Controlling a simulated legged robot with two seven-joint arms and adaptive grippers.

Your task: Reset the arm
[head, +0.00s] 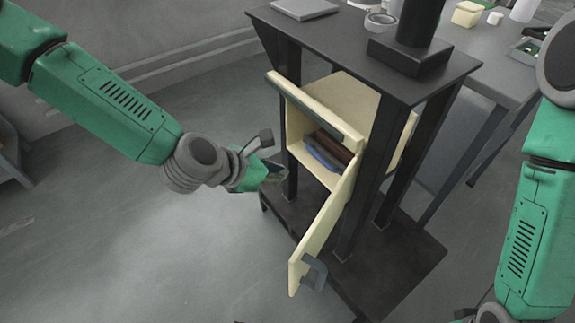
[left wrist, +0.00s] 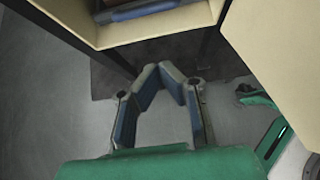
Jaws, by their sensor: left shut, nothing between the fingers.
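My left gripper (head: 273,173) is shut and empty, held in the air to the left of the open cream cabinet (head: 340,98). In the left wrist view its blue-padded fingers (left wrist: 170,70) meet at the tips, below the cabinet's opening. My left arm reaches in from the left, bent at the grey wrist. My right arm hangs down along the right edge of the head view, and its gripper is out of that picture. Green and grey parts of mine show at the right of the left wrist view.
The cabinet door (head: 318,235) stands open toward me, with a dark handle (head: 314,272). Brown and blue items (head: 325,155) lie inside. A black table (head: 340,40) surrounds the cabinet. Another table (head: 500,60) behind holds small objects.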

